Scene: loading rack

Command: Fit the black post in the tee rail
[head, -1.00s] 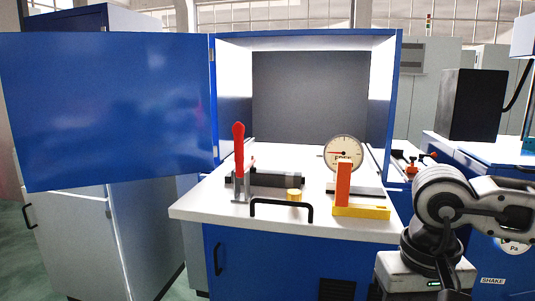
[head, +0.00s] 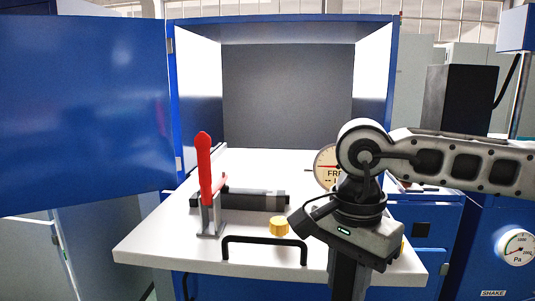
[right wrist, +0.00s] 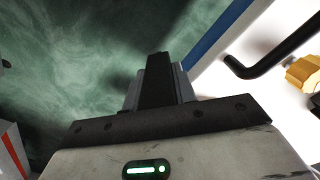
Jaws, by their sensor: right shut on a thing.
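My right gripper (head: 348,280) comes in from the right and points down at the table's front edge. In the right wrist view it is shut on a black post (right wrist: 157,82), which sits between the two grey fingers. The post's far end lies over the green floor. A dark horizontal rail (head: 255,200) lies on the white tabletop behind a clamp; I cannot tell surely whether it is the tee rail. The gripper is to the right and in front of this rail, apart from it. My left gripper is out of view.
A red-handled clamp (head: 204,165) stands upright at the left of the white table (head: 160,245). A yellow knob (head: 279,226) and a black handle (head: 265,241) are near the front. A dial gauge (head: 326,168) is partly behind my arm. An open blue door (head: 80,110) is left.

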